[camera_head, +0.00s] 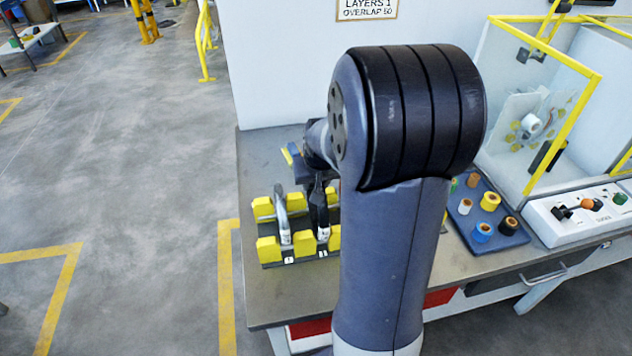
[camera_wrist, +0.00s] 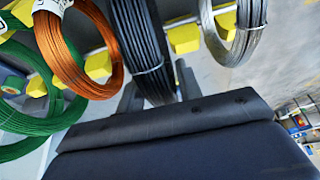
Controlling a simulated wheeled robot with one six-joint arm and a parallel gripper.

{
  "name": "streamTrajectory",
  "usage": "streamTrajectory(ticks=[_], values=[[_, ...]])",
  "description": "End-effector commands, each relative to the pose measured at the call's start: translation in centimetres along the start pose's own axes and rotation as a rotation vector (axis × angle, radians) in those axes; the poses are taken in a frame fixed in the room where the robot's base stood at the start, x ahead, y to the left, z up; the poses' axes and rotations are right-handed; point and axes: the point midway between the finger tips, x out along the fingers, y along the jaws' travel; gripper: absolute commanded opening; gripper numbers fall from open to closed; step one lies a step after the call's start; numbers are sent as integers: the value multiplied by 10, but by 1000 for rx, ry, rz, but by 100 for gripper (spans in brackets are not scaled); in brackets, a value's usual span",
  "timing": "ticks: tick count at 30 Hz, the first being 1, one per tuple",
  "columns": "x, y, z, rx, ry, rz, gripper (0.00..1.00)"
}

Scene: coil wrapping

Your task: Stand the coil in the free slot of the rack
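The rack (camera_head: 268,248) with yellow blocks stands on the bench in the head view; its right part is hidden by my arm. A black coil (camera_head: 323,215) is upright at the rack under my gripper (camera_head: 318,182). In the wrist view the black coil (camera_wrist: 140,45) lies between the two fingers of my gripper (camera_wrist: 160,92), which appear closed on it, with yellow rack blocks (camera_wrist: 185,38) on both sides. A silver coil (camera_head: 282,212) stands in the slot to its left; it also shows in the wrist view (camera_wrist: 237,35). Whether the black coil's bottom is seated is hidden.
In the wrist view a copper coil (camera_wrist: 75,50) and a green coil (camera_wrist: 30,115) stand beyond the black coil. A dark tray (camera_head: 487,215) with several small rolls lies right of my arm. A yellow-framed enclosure (camera_head: 560,130) and a control box (camera_head: 575,213) stand further right.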

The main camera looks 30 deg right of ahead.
Motion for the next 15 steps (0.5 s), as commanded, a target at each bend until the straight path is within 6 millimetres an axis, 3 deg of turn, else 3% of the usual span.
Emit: streamTrajectory(ticks=[5, 15], values=[[0, 0, 1, 0, -2, 0, 48], [-4, 0, 2, 0, -4, 0, 48]])
